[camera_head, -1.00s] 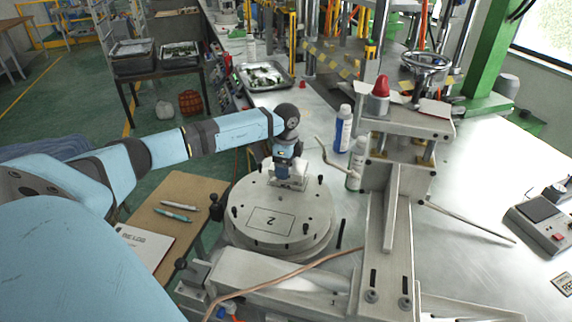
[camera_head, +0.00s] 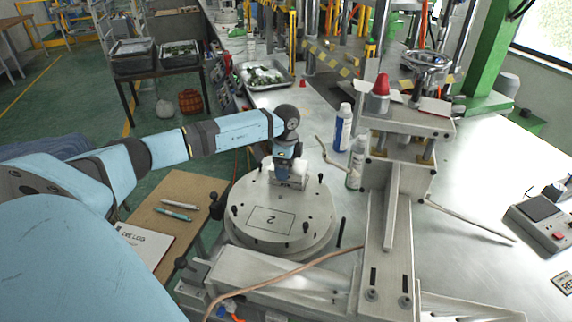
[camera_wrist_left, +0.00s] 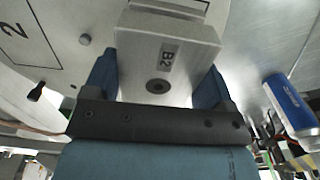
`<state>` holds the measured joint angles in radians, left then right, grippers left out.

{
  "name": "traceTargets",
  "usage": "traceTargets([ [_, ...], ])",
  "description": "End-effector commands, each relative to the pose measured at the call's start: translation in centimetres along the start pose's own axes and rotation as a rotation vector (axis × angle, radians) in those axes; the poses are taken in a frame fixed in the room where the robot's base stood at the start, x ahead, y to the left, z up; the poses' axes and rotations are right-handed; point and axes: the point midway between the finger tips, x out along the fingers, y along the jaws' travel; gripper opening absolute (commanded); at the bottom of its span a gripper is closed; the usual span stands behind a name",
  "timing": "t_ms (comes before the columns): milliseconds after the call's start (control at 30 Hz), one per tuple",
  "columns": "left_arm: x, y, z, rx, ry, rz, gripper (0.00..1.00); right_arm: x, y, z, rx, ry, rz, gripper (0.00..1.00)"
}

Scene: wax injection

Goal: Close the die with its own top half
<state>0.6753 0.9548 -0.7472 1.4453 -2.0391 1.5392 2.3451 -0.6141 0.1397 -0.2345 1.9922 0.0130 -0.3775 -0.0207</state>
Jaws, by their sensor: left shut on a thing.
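My left gripper (camera_head: 287,158) reaches over the round plate marked 2 (camera_head: 268,222) in the head view. It is shut on a pale metal block (camera_head: 290,180) near the plate's far side. In the left wrist view, the gripper (camera_wrist_left: 158,76) has one blue finger on each side of the block (camera_wrist_left: 190,62), which bears a B2 label and a round hole. A second pale slotted piece (camera_wrist_left: 172,7) shows beyond it at the top edge. I cannot tell whether the two pieces touch. My right gripper is not in view.
The press frame (camera_head: 385,215) stands close to the right of the plate. Black pegs (camera_head: 235,211) rise from the plate. A copper-coloured hose (camera_head: 290,272) crosses in front.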

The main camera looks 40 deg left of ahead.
Motion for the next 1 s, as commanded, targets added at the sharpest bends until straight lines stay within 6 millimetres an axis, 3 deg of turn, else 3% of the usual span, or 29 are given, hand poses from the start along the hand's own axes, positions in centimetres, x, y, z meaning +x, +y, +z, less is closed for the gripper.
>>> traceTargets([
  [500,1.3,0.0,0.0,0.0,0.0,0.0,0.43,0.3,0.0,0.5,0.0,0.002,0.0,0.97],
  [533,1.2,0.0,0.0,0.0,0.0,-0.001,0.84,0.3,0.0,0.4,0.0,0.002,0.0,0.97],
  [600,1.2,0.0,0.0,0.0,0.0,0.0,1.0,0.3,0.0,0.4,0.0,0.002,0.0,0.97],
  [867,1.1,0.0,0.0,0.0,0.0,0.0,1.0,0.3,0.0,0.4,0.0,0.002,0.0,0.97],
  [1000,-0.1,-0.1,0.0,0.0,0.0,-0.001,1.0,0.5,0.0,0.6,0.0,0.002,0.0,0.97],
])
